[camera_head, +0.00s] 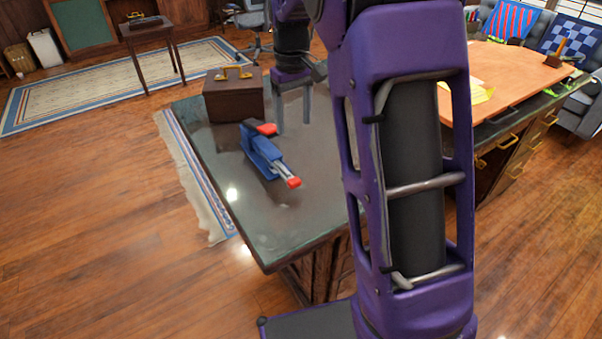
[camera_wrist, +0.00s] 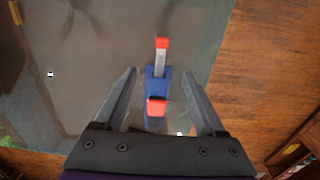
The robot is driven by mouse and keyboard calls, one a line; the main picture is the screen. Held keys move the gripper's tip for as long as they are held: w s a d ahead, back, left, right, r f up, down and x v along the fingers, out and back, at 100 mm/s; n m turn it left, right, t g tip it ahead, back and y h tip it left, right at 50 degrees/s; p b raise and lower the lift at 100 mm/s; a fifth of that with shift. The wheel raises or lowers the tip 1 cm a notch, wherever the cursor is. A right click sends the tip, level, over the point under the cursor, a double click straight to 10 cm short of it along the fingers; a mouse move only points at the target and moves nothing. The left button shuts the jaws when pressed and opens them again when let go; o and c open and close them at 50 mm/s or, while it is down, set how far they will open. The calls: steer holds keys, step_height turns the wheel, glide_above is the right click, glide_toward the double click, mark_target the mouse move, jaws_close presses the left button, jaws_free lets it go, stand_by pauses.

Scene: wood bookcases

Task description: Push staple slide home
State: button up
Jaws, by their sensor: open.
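A blue stapler (camera_head: 262,152) with red parts lies on the dark desk top. Its staple slide (camera_head: 282,171), a grey metal strip with a red end (camera_head: 293,182), sticks out toward the desk's front edge. In the wrist view the slide (camera_wrist: 161,60) points up the picture, away from my gripper, and the blue body (camera_wrist: 157,85) lies between the fingers as seen from above. My gripper (camera_wrist: 159,80) is open and empty, fingers apart on both sides of the stapler. In the head view my gripper (camera_head: 292,120) points down, to the right of the stapler; its height is hard to judge.
A brown wooden box (camera_head: 233,104) with a brass handle stands at the back left of the desk top (camera_head: 255,215). The desk around the stapler is clear. Another desk (camera_head: 515,85) with an orange top stands to the right.

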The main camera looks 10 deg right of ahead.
mark_target(294, 180)
step_height(294, 180, down, 18)
steer(key=b, duration=0.3)
steer(key=shift+s+a+r, duration=0.1)
steer(key=shift+r, duration=0.1)
jaws_close()
stand_by(0.3)
stand_by(1.1)
